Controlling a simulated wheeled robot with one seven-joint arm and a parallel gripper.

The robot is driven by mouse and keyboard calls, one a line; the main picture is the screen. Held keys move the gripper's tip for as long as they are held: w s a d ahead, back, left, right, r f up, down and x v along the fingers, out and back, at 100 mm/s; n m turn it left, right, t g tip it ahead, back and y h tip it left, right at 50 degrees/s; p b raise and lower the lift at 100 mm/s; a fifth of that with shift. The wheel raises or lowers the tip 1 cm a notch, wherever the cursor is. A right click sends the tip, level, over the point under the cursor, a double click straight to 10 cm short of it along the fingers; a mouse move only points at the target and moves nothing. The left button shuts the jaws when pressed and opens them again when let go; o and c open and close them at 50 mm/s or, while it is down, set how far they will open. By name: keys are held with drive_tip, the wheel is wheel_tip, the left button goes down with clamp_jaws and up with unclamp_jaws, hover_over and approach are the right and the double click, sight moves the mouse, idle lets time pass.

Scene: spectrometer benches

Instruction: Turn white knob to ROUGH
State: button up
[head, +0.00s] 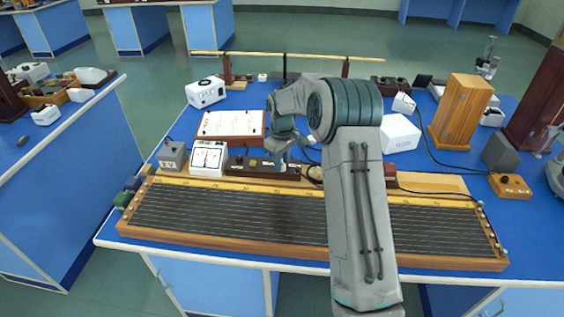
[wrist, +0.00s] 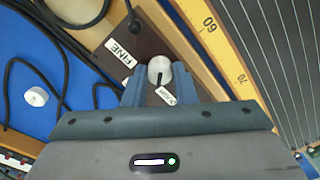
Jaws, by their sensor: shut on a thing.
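The white knob (wrist: 160,66) sits on a dark brown board (wrist: 143,37) in the wrist view. My gripper (wrist: 158,78) is shut on it, one blue-grey finger on each side. A dark pointer line on the knob runs downward in the picture, toward a small white tag (wrist: 166,96) close to the gripper body. The tag's text is too small to read surely. A label reading FINE (wrist: 120,52) lies up and left of the knob. In the head view my gripper (head: 279,162) is down at the dark board (head: 240,166); the knob is hidden there.
A long wired board (head: 250,212) with a yellow scale (wrist: 222,42) runs along the bench front. A white meter (head: 208,158) and a grey box (head: 173,156) stand left of the dark board. Black cables (wrist: 67,60) and a loose white disc (wrist: 36,96) lie nearby.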

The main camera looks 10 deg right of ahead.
drive_tip(key=shift+n, duration=2)
drive_tip(key=o, duration=1)
wheel_tip(320, 180, up, 14)
drive_tip(key=shift+b, duration=0.4)
